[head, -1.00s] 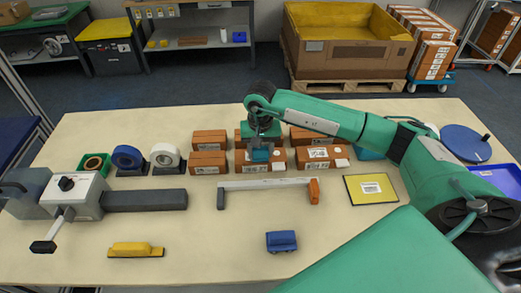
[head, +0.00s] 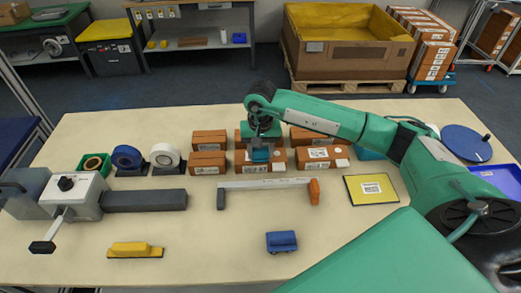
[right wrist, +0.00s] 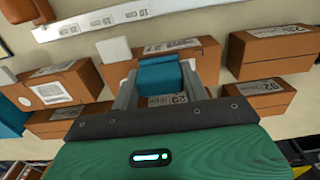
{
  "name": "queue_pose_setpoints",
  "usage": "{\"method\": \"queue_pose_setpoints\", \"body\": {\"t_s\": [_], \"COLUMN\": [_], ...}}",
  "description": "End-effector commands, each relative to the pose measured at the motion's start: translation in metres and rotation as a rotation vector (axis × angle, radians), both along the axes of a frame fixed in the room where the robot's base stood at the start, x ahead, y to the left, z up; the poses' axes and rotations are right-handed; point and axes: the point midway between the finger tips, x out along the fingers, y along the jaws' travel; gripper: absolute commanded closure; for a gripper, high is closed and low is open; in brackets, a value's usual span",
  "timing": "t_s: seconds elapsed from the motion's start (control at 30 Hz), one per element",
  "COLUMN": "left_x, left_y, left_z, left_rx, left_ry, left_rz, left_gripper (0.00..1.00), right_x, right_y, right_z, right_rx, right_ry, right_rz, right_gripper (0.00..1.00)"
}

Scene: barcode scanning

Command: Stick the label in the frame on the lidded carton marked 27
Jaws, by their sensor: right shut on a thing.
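My right gripper (head: 262,148) is over the middle carton of the front row, shut on a teal block (head: 260,155). In the right wrist view the teal block (right wrist: 160,75) sits between the fingers, close over a brown carton (right wrist: 205,55) marked 27. In the head view this carton (head: 243,167) is partly hidden by the gripper and block; I cannot tell whether the block touches it. A white label with a barcode (head: 372,187) lies on a dark-edged yellow board at the right. My left gripper is not in view.
Other brown cartons (head: 208,162) stand on both sides and behind. A low grey bar with an orange end (head: 314,191) stands in front. Tape rolls (head: 127,157), a grey lever device (head: 75,195), a yellow block (head: 135,249) and a blue block (head: 281,241) are on the table (head: 210,240).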

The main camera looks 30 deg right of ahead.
Motion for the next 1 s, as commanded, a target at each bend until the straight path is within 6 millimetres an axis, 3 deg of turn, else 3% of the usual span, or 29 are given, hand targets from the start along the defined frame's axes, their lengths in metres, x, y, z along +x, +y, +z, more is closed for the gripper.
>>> {"method": "queue_pose_setpoints", "body": {"t_s": [0.27, 1.0], "left_x": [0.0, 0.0], "left_y": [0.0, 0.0], "left_z": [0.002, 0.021], "left_rx": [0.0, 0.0], "left_ry": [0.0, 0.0], "left_rz": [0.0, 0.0], "left_gripper": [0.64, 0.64], "right_x": [-0.001, 0.0], "right_y": [0.0, 0.0], "right_z": [0.003, 0.064], "right_rx": [-0.001, -0.001], "right_ry": [0.005, 0.0], "right_rz": [0.001, -0.001], "right_gripper": [0.8, 0.8]}}
